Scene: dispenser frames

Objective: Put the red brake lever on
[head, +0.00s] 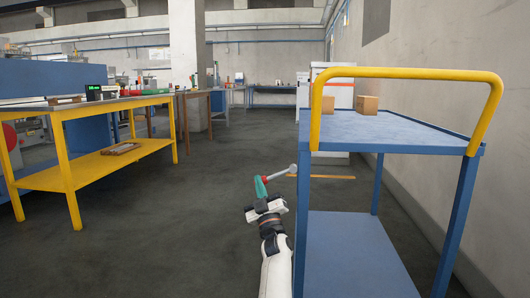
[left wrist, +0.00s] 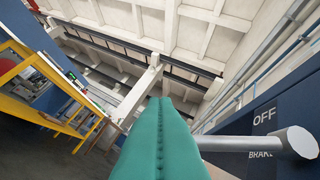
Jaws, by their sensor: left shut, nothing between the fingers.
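My left gripper (head: 260,187), with teal fingers, is shut and empty beside the blue cart's left side. The teal fingers also fill the middle of the left wrist view (left wrist: 163,140). The brake lever (head: 280,176) is a thin rod with a round grey end near the cart's front left post; the rod reaches left to my fingers. It looks partly reddish in the head view. In the left wrist view the lever (left wrist: 240,144) looks grey, and its inner end is hidden by the fingers. I cannot tell whether they touch. A dark blue plate (left wrist: 262,130) behind it reads "OFF" and "BRAKE", the latter partly covered.
The blue cart (head: 415,135) has a yellow handle (head: 410,73) and boxes (head: 367,105) on top. A yellow workbench (head: 70,180) stands at left. An orange-brown strip (head: 325,177) shows behind the lever. The floor between bench and cart is clear.

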